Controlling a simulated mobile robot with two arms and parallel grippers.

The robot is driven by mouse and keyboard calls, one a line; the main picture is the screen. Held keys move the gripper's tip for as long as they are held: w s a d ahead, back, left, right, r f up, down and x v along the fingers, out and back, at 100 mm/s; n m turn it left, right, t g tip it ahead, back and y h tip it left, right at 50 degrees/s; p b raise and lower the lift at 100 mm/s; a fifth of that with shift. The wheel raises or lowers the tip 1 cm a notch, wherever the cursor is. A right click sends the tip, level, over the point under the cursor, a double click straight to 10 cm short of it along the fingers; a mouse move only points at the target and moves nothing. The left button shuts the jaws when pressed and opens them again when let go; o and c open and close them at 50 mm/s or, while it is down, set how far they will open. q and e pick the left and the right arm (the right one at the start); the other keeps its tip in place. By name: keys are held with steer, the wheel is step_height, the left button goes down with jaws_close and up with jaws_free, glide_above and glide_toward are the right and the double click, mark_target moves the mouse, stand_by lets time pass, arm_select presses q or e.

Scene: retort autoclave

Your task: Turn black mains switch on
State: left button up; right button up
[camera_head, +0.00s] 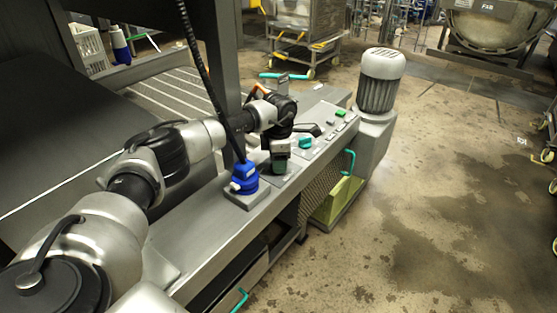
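My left arm reaches across a long grey metal console (205,215) from the lower left. Its wrist ends over the console's middle, and my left gripper (308,129) appears as a small dark shape there. Its fingers are too small and dark to tell open from shut. A dark block on a small plate (279,158) stands just below the wrist; it may be the black mains switch, but its lever and position cannot be made out. A blue plug (243,178) with a black cable sits beside it. My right gripper is not in view.
A teal knob (305,142) and green buttons (341,112) sit farther along the console. A grey motor (377,82) stands at its far end. Teal handles (348,162) stick out from the front side. The wet floor (440,190) at right is open.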

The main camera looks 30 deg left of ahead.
arm_select(q)
steer(key=o, duration=0.3)
steer(key=shift+o, duration=0.2)
step_height(320, 180, up, 11)
stand_by(0.3)
steer(key=shift+f, duration=0.15)
stand_by(0.3)
